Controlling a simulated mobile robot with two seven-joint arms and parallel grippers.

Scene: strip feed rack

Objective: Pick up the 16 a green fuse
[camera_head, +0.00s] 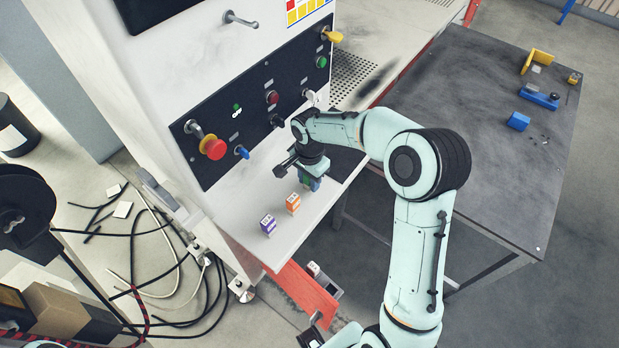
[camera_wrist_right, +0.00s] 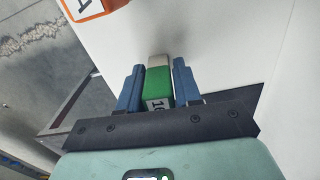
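The green fuse (camera_wrist_right: 158,82) has a pale end and a white label reading 16, partly cut off. It stands between the two blue fingers of my right gripper (camera_wrist_right: 159,88) in the right wrist view. The fingers lie close along both its sides; I cannot tell if they press on it. In the head view my right gripper (camera_head: 311,180) is low over the white shelf (camera_head: 245,222), and the fuse is mostly hidden there. An orange fuse (camera_head: 292,204) and a purple fuse (camera_head: 267,225) stand in a row to its left. My left gripper is not in view.
The black control panel (camera_head: 222,140) with knobs and a red emergency button (camera_head: 213,147) rises behind the shelf. A dark table (camera_head: 450,130) with yellow and blue parts stands at the right. Loose cables lie on the floor at the left.

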